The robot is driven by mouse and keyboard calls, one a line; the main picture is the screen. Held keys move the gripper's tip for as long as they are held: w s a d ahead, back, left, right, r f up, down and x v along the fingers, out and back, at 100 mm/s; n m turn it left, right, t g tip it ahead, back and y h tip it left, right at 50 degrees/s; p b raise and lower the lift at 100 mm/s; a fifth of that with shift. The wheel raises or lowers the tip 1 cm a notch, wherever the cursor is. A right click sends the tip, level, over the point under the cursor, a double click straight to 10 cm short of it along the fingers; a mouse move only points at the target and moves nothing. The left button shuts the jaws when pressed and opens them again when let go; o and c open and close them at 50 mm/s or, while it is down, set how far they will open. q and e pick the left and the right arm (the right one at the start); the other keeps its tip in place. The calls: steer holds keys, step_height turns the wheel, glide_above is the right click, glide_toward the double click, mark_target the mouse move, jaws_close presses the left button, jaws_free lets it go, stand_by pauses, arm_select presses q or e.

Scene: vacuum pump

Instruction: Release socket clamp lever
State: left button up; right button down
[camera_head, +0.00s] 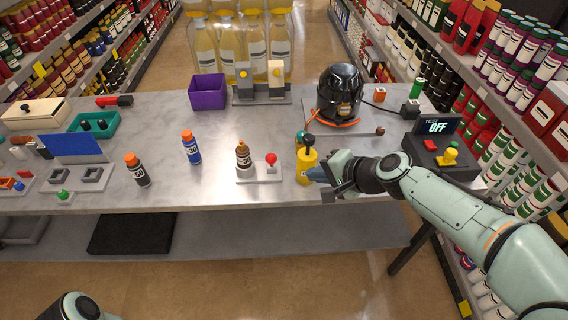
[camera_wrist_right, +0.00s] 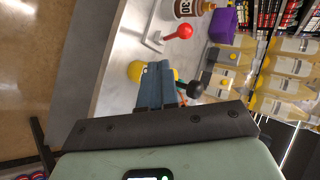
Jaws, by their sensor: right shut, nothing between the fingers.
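A lever with a red ball knob (camera_head: 271,159) stands on a light socket plate (camera_head: 262,176). A brown bottle (camera_head: 243,158) stands at the plate's left end. In the right wrist view the red knob (camera_wrist_right: 184,31) shows above the fingers, with the bottle (camera_wrist_right: 186,8) beyond. My right gripper (camera_head: 318,174) is shut and empty, right of the lever and apart from it. Its blue fingers (camera_wrist_right: 155,80) are close to a yellow pump body (camera_head: 306,166) with a black knob; I cannot tell whether they touch. My left gripper is out of view.
A blue-labelled bottle (camera_head: 191,148) and a dark bottle (camera_head: 137,170) stand left of the socket plate. A black pump (camera_head: 340,92) and a test box reading OFF (camera_head: 437,140) stand at the right. Bare tabletop (camera_head: 220,130) lies behind the bottles.

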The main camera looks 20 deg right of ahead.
mark_target(271, 161)
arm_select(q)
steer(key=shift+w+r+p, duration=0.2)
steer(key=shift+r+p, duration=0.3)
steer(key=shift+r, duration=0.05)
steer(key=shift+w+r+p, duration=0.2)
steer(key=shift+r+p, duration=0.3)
arm_select(e)
steer(key=w+a+f, duration=0.4)
steer(key=w+a, duration=0.1)
steer(key=w, duration=0.4)
steer(key=shift+f, duration=0.3)
